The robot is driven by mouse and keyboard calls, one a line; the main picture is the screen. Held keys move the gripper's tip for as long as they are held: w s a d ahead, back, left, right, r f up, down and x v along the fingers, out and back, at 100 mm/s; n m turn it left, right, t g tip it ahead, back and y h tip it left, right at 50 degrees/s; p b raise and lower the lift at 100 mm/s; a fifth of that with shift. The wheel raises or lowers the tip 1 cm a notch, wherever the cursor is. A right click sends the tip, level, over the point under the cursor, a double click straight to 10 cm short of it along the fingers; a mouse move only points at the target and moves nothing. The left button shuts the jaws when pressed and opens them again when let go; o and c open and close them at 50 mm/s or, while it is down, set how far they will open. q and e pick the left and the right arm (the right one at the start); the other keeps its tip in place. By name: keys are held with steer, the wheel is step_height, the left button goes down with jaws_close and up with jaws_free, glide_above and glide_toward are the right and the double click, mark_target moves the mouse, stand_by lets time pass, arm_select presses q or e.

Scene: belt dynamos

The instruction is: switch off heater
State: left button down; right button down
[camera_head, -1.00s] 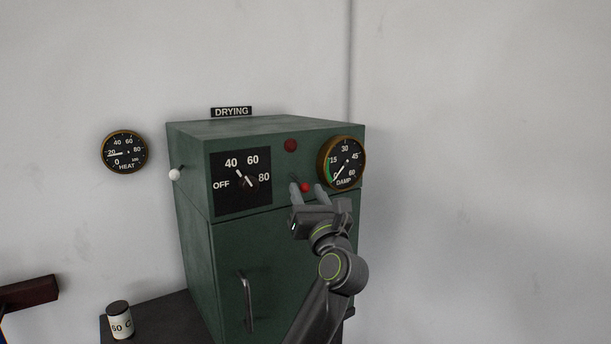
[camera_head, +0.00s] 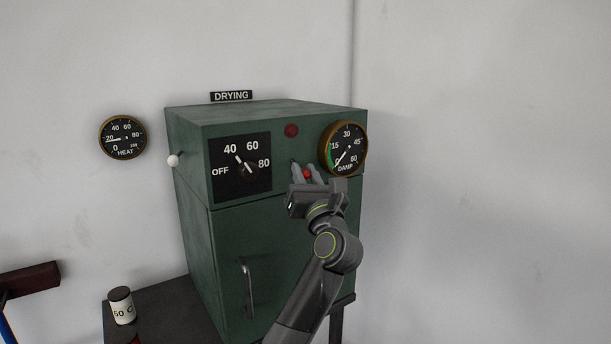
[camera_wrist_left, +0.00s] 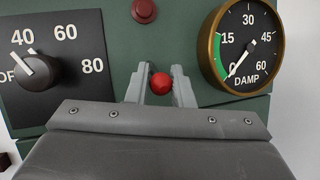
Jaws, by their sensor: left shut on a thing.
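The heater is a green cabinet (camera_head: 225,240) under a DRYING sign. A red ball-tipped lever (camera_head: 308,174) is on its front, below the dark red lamp (camera_head: 291,130). My left gripper (camera_head: 307,172) is shut on the red ball, which also shows between the two fingers in the left wrist view (camera_wrist_left: 161,84). The lever's stem is mostly hidden. A temperature dial (camera_head: 240,166) marked OFF, 40, 60, 80 has its knob pointing near 40. My right gripper is not in view.
A DAMP gauge (camera_head: 343,149) sits close to the right of my left gripper. A HEAT gauge (camera_head: 123,137) hangs on the wall. A white-knobbed lever (camera_head: 173,160) sticks out at the cabinet's left side. A labelled canister (camera_head: 122,306) stands on the dark table (camera_head: 168,315).

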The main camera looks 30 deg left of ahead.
arm_select(q)
steer(key=shift+a+f+t+b, duration=0.1)
steer(key=shift+f+t+b, duration=0.35)
steer(key=shift+b, duration=0.3)
steer(key=shift+m+y, duration=0.3)
steer(key=shift+y, duration=0.1)
steer(key=shift+r, duration=0.1)
steer(key=c, duration=1.3)
jaws_free()
steer(key=shift+w, duration=0.15)
steer(key=b+v, duration=0.7)
steer(key=v, duration=1)
steer(key=shift+f, duration=0.25)
